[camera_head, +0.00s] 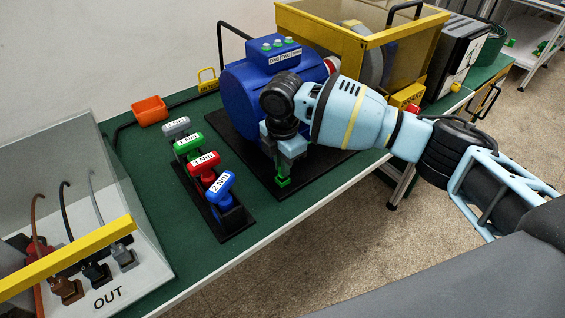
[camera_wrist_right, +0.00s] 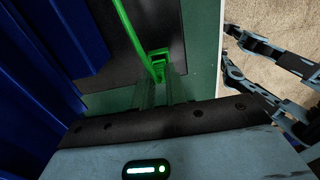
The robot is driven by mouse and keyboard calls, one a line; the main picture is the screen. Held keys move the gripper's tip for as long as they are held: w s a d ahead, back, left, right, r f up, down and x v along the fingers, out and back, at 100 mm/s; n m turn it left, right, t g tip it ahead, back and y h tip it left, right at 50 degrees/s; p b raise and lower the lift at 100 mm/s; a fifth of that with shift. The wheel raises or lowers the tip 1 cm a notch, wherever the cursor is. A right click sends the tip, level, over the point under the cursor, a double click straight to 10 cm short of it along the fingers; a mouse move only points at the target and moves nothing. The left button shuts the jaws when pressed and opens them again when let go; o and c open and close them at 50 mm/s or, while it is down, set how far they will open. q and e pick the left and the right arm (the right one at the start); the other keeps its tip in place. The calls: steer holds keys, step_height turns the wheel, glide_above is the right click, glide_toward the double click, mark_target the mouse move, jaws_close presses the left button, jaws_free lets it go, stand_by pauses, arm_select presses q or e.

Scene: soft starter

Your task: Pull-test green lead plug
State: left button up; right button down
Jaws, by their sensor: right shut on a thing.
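The green lead plug (camera_head: 283,182) is at the front of the blue motor (camera_head: 250,97), low over its black base plate. My right gripper (camera_head: 284,160) points down and is shut on the plug. In the right wrist view, the plug (camera_wrist_right: 158,63) sits at the fingertips (camera_wrist_right: 156,84), and the green lead (camera_wrist_right: 138,35) curves up and away from it. The plug's socket is hidden, so I cannot tell how deeply it is seated. My left gripper is not in view.
A black rack holds grey, green, red and blue torque drivers (camera_head: 221,188) left of the motor. A box marked OUT (camera_head: 110,285) with several leads stands at front left. The table's front edge is close.

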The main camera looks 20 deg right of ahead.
steer(key=shift+f, duration=0.15)
stand_by(0.8)
steer(key=c, duration=1.3)
jaws_free()
steer(key=shift+c, duration=0.2)
step_height(320, 180, up, 8)
steer(key=shift+f, duration=0.1)
steer(key=shift+f, duration=0.1)
